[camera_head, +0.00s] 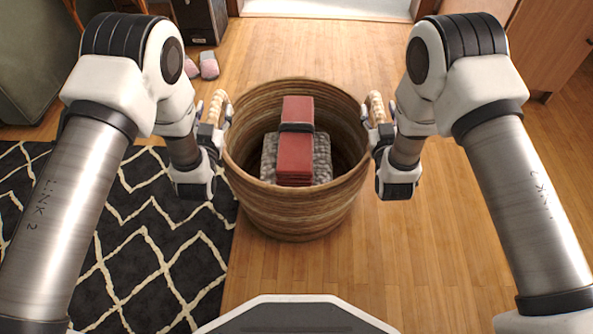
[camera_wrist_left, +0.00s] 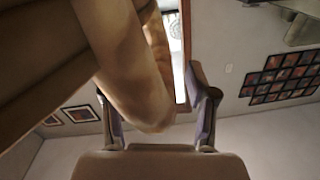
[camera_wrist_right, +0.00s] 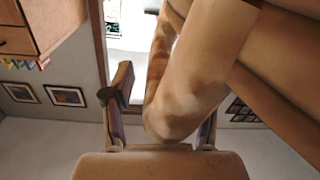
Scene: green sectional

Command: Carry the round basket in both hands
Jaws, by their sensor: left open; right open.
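The round woven basket (camera_head: 295,215) appears to stand upright on the wood floor, partly beside the patterned rug. It holds a red banded stack (camera_head: 297,150) on a grey speckled item (camera_head: 268,160). My left gripper (camera_head: 214,118) is at the left handle (camera_head: 219,104). In the left wrist view that handle (camera_wrist_left: 135,75) rises between the open fingers (camera_wrist_left: 160,115). My right gripper (camera_head: 378,120) is at the right handle (camera_head: 376,103). In the right wrist view this handle (camera_wrist_right: 190,90) lies between the open fingers (camera_wrist_right: 160,115). Neither gripper is closed on its handle.
A black rug with white lines (camera_head: 130,230) covers the floor at left. Pink-grey slippers (camera_head: 203,66) and a dark box (camera_head: 200,20) lie beyond the basket. A green sofa (camera_head: 25,70) is far left; a wooden cabinet (camera_head: 545,45) is right. Floor right of the basket is clear.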

